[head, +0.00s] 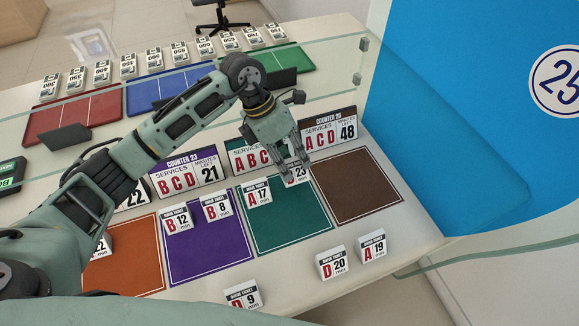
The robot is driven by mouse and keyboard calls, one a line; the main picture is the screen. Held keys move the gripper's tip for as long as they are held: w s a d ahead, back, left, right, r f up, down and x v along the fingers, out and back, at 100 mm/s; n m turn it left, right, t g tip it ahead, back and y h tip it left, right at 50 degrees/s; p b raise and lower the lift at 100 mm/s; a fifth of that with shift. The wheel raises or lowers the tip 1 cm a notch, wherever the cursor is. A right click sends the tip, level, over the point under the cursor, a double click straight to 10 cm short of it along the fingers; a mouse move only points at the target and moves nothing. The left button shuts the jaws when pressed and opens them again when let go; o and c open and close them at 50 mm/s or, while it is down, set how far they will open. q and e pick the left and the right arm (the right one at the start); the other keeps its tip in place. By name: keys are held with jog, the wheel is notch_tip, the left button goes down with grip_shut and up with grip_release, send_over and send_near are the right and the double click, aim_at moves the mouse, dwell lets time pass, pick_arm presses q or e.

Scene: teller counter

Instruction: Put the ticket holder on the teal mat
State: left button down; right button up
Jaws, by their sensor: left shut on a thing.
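My left gripper (293,160) reaches down from the upper left and is shut on a small white ticket holder (299,176) reading 23 min. Its fingers partly hide the holder's top and letter. The held holder is over the back right corner of the teal mat (290,230), near the brown mat. I cannot tell whether it touches the surface. Another ticket holder (258,193), reading A 17, stands on the teal mat's back left part. The front of the teal mat is bare. My right gripper is out of view.
Counter signs (187,173) stand behind the mats. The purple mat (205,247) bears holders B 12 and B 8. The brown mat (357,190) is bare. Holders D 20 (332,263), A 19 (372,246) and D 9 (243,297) stand along the front. A glass pane (330,65) rises behind.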

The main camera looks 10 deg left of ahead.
aim_at(290, 169)
pick_arm(q)
jog(key=shift+a+f, duration=0.1)
jog(key=shift+f, duration=0.45)
notch_tip(290, 169, down, 2)
jog(key=shift+f+p, duration=0.2)
jog(key=shift+p, duration=0.25)
jog(key=shift+f, duration=0.3)
jog(key=c, duration=1.9)
grip_release()
jog(key=shift+f, duration=0.2)
jog(key=shift+c, duration=0.2)
jog(key=o, duration=0.5)
jog(key=shift+c, duration=0.2)
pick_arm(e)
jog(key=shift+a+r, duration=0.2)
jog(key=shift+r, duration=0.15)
pick_arm(q)
jog(key=shift+r, duration=0.1)
